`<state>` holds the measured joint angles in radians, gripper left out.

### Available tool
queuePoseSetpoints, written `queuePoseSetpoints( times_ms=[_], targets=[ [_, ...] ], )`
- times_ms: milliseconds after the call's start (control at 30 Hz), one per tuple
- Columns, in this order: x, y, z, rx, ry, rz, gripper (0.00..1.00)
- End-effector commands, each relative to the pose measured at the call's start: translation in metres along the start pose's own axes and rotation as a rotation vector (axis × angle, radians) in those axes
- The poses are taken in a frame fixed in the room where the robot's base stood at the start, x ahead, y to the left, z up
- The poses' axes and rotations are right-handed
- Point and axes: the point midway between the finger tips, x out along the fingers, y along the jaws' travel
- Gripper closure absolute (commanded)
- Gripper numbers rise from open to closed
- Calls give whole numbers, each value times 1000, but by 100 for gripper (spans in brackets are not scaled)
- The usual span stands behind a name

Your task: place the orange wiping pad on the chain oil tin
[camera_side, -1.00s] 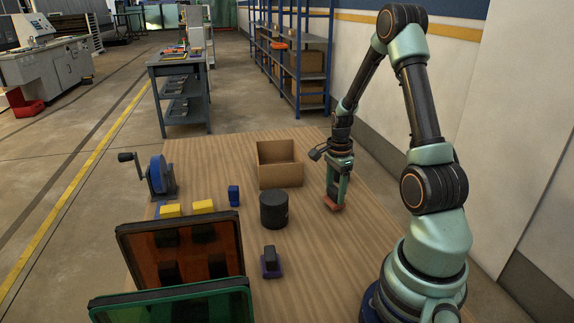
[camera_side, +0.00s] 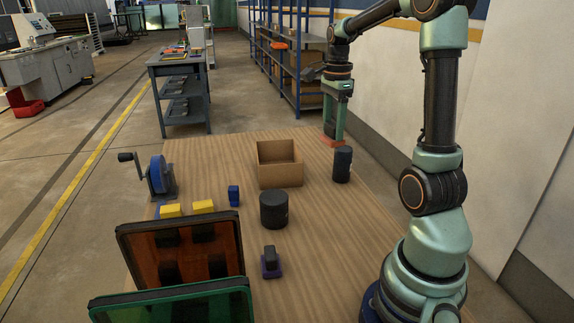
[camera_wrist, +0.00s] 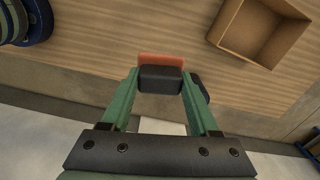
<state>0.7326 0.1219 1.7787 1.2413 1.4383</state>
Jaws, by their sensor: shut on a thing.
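The orange wiping pad (camera_side: 331,142) is in my gripper (camera_side: 336,120), above the table's far right edge. In the wrist view its orange base (camera_wrist: 160,60) shows beyond a black grip block (camera_wrist: 160,78), which my green fingers clasp. Two dark cylinders stand upright on the table: a wide one (camera_side: 274,211) near the middle and a slimmer one (camera_side: 342,165) at the right, just in front of my gripper. I cannot tell which is the chain oil tin. The slimmer one is partly hidden behind a finger in the wrist view.
An open cardboard box (camera_side: 280,172) stands left of my gripper. A purple-based pad (camera_side: 270,266), yellow blocks (camera_side: 203,206), a blue block (camera_side: 234,195) and a blue crank reel (camera_side: 160,176) lie further left. Orange (camera_side: 184,255) and green panels stand in front.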

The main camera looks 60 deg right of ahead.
Motion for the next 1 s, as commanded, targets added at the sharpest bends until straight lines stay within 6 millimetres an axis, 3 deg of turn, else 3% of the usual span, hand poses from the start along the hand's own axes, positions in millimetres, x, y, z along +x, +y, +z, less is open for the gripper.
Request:
queuePoseSetpoints(
  times_ms=[133, 300, 400, 567, 667, 1000],
  targets=[
    [-25, -13, 52, 42, 0, -5, 93],
    [-53, -14, 111, 111, -1, -4, 93],
    [-66, -11, 137, 144, -1, -2, 93],
    [-74, -7, 159, 177, 0, 0, 93],
    [-64, -6, 162, 185, 1, 2, 93],
    [18, -5, 161, 185, 2, 5, 93]
  ],
)
